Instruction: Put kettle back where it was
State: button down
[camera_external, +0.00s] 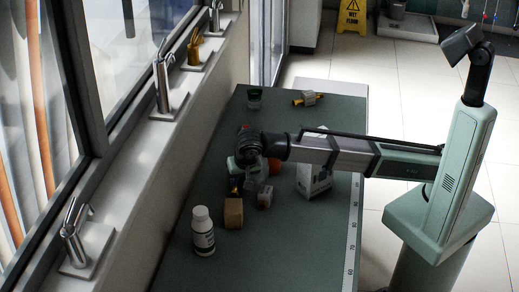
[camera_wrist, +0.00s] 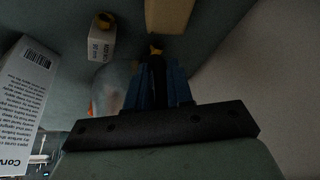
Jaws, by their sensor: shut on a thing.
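My gripper (camera_external: 235,187) reaches over the middle of the table. In the wrist view its blue fingers (camera_wrist: 160,85) are shut on a narrow dark thing with a yellow end (camera_wrist: 157,48), mostly hidden between them. A wooden block (camera_external: 233,213) is just beyond the fingertips; it also shows in the wrist view (camera_wrist: 168,14). A pale rounded thing (camera_wrist: 113,82) sits beside the fingers, partly hidden. I cannot clearly make out a kettle, nor tell whether the pale thing or the held thing is one.
A white box (camera_external: 314,178) stands under my forearm. A small pale box (camera_external: 265,197) is right of the wooden block. A white bottle (camera_external: 203,232) stands nearer the camera. A green-lidded jar (camera_external: 254,98) and a grey-yellow part (camera_external: 308,98) are at the back. The near right tabletop is clear.

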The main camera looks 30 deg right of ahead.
notch_tip(320, 180, up, 5)
jog(key=shift+r, duration=0.2)
jog(key=shift+w+d+r, duration=0.1)
jog(key=shift+w+r, duration=0.1)
jog(key=shift+r, duration=0.1)
jog(key=w+d+m+g+h, duration=0.1)
jog(key=w+d+m, duration=0.3)
jog(key=w+d, duration=1.1)
jog(key=w+d+m+h, duration=0.1)
jog(key=w+d+m, duration=0.2)
jog(key=w+d, duration=1.15)
jog(key=shift+s+d+f, duration=0.55)
jog(key=shift+s+f, duration=0.1)
jog(key=shift+f, duration=1.9)
jog(key=shift+s+d+f, duration=0.55)
jog(key=shift+s+f, duration=0.05)
jog(key=shift+f, duration=1.9)
jog(key=shift+s+d+f, duration=0.55)
jog(key=shift+s+f, duration=0.1)
jog(key=shift+f, duration=1.9)
jog(key=shift+f, duration=0.1)
jog(key=c, duration=1)
grip_release()
